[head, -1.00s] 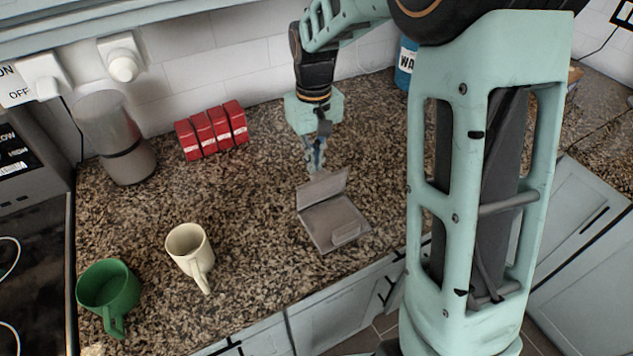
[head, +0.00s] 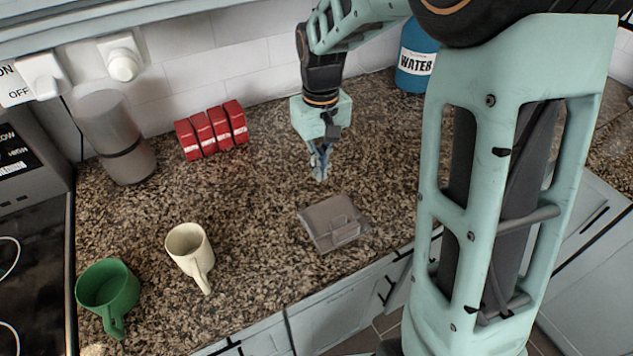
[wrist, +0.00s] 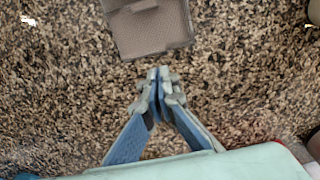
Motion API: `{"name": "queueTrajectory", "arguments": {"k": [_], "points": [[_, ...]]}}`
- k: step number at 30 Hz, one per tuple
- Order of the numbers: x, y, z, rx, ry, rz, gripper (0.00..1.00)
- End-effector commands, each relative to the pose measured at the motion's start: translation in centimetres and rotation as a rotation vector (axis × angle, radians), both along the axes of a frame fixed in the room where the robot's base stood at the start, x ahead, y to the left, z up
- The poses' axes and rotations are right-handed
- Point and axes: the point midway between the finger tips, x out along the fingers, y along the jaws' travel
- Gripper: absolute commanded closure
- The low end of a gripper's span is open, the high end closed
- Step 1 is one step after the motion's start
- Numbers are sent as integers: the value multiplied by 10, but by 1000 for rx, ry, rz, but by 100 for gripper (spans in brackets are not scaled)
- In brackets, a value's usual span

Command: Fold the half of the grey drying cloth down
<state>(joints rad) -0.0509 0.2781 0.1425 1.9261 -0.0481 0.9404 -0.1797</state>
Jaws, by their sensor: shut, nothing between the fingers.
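The grey drying cloth (head: 324,213) lies folded flat on the counter, with one half down over the other. A raised handle-like tab (head: 345,230) stands near its front edge. In the wrist view the cloth (wrist: 155,32) is at the top, partly cut off by the frame edge. My gripper (head: 320,177) is just behind the cloth, above the counter and apart from it. In the wrist view the fingertips (wrist: 160,82) are together with nothing between them.
A cream mug (head: 186,246) and a green mug (head: 107,286) stand on the left. Several red boxes (head: 212,130) and a grey canister (head: 115,140) are near the back wall. A blue water container (head: 415,60) stands at the back right. The speckled counter (head: 250,200) is clear around the cloth.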

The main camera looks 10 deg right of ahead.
Motion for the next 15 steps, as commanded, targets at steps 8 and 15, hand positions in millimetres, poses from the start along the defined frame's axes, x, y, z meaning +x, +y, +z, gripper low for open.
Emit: {"name": "queueTrajectory", "arguments": {"k": [8, 15], "points": [[0, 0, 6, 0, 0, 0, 100], [0, 0, 30, 0, -1, 0, 100]]}}
